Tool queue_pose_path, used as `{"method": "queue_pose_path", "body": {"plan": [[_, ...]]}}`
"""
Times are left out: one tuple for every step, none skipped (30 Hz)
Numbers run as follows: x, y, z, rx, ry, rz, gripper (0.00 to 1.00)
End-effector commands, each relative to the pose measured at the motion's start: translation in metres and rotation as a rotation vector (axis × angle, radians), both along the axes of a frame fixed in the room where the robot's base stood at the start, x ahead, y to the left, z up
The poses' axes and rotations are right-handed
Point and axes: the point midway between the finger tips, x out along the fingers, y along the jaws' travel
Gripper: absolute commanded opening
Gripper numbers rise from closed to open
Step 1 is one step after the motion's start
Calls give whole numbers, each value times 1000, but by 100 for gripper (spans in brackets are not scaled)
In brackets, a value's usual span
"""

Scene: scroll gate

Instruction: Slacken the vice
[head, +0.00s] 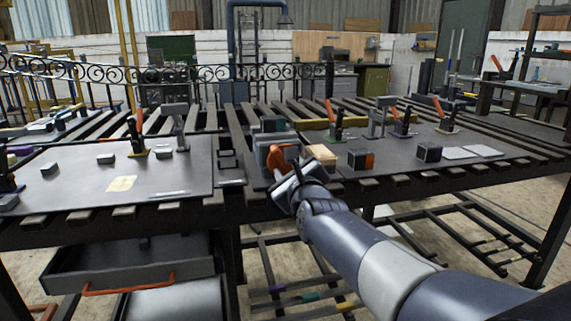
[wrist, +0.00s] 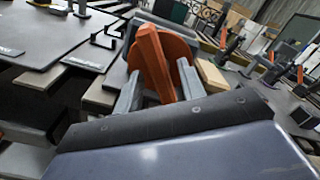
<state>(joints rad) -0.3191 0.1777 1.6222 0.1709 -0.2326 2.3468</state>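The vice (head: 268,143) is a grey-green block near the front edge of the workbench, in the middle of the head view. An orange handle with a round hub (head: 284,156) is on its near side. In the wrist view the orange handle bar (wrist: 153,60) stands tilted between the two grey fingers of my gripper (wrist: 158,88). The fingers look apart, one on each side of the bar, with narrow gaps showing. In the head view my gripper (head: 297,178) is right at the handle and hides part of it. The vice body is mostly hidden behind the handle in the wrist view.
A wooden block (head: 320,154) sits just right of the vice. A dark block with an orange side (head: 361,159) and a dark cube (head: 428,151) stand further right. Toggle clamps with orange levers (head: 336,121) stand behind. A grey plate (head: 110,172) with small blocks lies left.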

Motion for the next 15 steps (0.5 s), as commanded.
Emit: {"method": "queue_pose_path", "body": {"plan": [[8,2,-1,0,1,-1,38],[12,3,-1,0,1,-1,38],[16,5,-1,0,1,-1,38],[20,5,-1,0,1,-1,38],[22,6,-1,-1,1,-1,38],[25,7,0,-1,0,0,38],[28,8,0,-1,1,-1,38],[29,8,-1,-1,1,0,38],[31,9,-1,-1,1,-1,38],[32,9,0,-1,1,-1,38],[33,9,0,-1,0,0,38],[33,9,0,-1,0,0,38],[33,10,0,-1,0,0,38],[34,10,0,-1,0,0,38],[34,10,0,-1,0,0,38]]}}
